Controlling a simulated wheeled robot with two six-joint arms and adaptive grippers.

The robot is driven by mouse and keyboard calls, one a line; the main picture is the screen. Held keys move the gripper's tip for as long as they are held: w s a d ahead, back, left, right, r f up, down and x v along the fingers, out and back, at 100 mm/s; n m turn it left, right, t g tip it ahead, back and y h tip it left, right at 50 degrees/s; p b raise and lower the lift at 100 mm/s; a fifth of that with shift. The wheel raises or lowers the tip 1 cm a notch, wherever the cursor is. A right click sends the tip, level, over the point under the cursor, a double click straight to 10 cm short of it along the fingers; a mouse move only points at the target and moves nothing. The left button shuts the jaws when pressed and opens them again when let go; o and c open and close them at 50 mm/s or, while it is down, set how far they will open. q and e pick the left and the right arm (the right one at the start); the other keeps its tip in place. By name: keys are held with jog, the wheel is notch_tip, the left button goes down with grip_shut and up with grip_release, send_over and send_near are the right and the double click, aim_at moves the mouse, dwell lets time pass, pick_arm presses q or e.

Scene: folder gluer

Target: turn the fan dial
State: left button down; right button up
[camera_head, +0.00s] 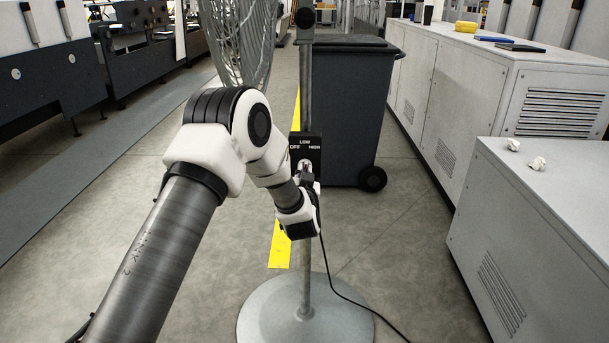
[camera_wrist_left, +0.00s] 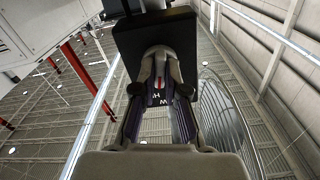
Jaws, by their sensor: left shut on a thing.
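The fan's dark control box (camera_head: 312,148) sits on a grey pole (camera_head: 304,75) and carries the labels OFF, LOW and HIGH. The fan dial (camera_head: 304,164) is a small light knob on its face, mostly covered by my left gripper (camera_head: 307,177). The gripper is shut on the dial. In the left wrist view, the two fingers (camera_wrist_left: 160,68) close together at the face of the box (camera_wrist_left: 125,38). My right gripper is not in view.
The fan's wire cage (camera_head: 240,40) is at the top and its round base (camera_head: 262,315) is on the floor. A black cable (camera_head: 345,295) runs to the right. A dark wheeled bin (camera_head: 350,100) stands behind the pole. Grey cabinets (camera_head: 480,90) line the right.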

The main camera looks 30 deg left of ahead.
pick_arm(q)
jog(key=shift+f+n+b, duration=0.2)
jog(key=shift+n+b, duration=2.35)
jog(key=shift+n, duration=3.15)
jog(key=c, duration=1.2)
grip_release()
jog(key=shift+r, duration=0.1)
